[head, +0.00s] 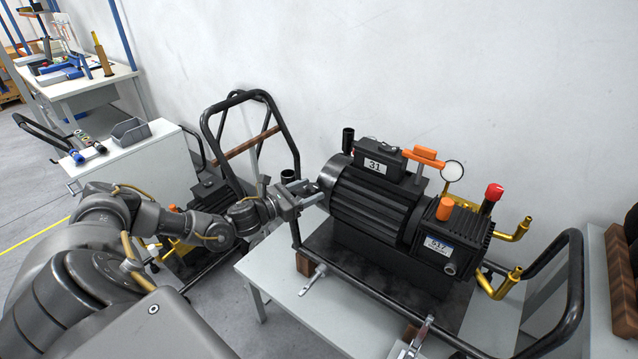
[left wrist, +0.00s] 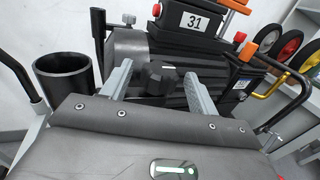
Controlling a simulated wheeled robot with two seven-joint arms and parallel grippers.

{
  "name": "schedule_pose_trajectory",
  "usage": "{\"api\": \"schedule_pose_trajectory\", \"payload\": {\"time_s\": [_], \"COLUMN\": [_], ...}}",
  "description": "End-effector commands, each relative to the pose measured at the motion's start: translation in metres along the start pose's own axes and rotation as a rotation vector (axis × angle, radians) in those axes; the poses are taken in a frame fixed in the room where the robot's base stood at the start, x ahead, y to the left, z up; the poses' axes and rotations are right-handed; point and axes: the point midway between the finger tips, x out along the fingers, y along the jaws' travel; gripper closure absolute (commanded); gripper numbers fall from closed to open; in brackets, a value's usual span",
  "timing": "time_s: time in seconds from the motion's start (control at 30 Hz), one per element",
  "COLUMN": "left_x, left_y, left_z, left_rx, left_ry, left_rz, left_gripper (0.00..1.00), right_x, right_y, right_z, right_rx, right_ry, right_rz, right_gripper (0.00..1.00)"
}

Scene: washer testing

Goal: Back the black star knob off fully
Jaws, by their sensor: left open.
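The black star knob (left wrist: 158,80) shows in the left wrist view, with a pale mark on its face. It sits at the near end of the black pump motor (head: 370,205), which carries a plate reading 31. My left gripper (head: 308,192) is at the motor's left end. In the left wrist view its two grey fingers (left wrist: 158,90) stand apart, one on each side of the knob, with visible gaps. In the head view the knob is mostly hidden by the gripper, and I cannot make out its shape. My right gripper is not in view.
A black open cup (left wrist: 65,78) is close to the left of my fingers. Orange valve handle (head: 425,154), gauge (head: 453,171) and brass pipes (head: 507,283) are on the right side.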

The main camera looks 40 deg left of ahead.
Motion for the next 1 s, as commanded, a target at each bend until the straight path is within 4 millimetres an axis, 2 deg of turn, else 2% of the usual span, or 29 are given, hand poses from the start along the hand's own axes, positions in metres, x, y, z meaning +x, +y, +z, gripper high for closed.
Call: {"api": "schedule_pose_trajectory", "payload": {"time_s": [0.1,0.23,0.63,1.0], "left_x": [0.02,0.033,0.04,0.04], "left_y": [0.0,0.0,0.0,0.0], "left_z": [0.003,0.001,-0.001,0.0], "left_rx": [0.0,0.0,-0.001,-0.001], "left_ry": [-0.002,-0.001,0.001,0.001], "left_rz": [0.0,0.0,0.0,0.0], "left_gripper": [0.4,0.4,0.4,0.85], "right_x": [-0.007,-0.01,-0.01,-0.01], "right_y": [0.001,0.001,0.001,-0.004], "right_z": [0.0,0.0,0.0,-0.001], "right_rx": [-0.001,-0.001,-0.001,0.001], "right_ry": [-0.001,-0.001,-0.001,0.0], "right_rz": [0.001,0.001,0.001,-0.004], "right_gripper": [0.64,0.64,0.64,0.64]}}
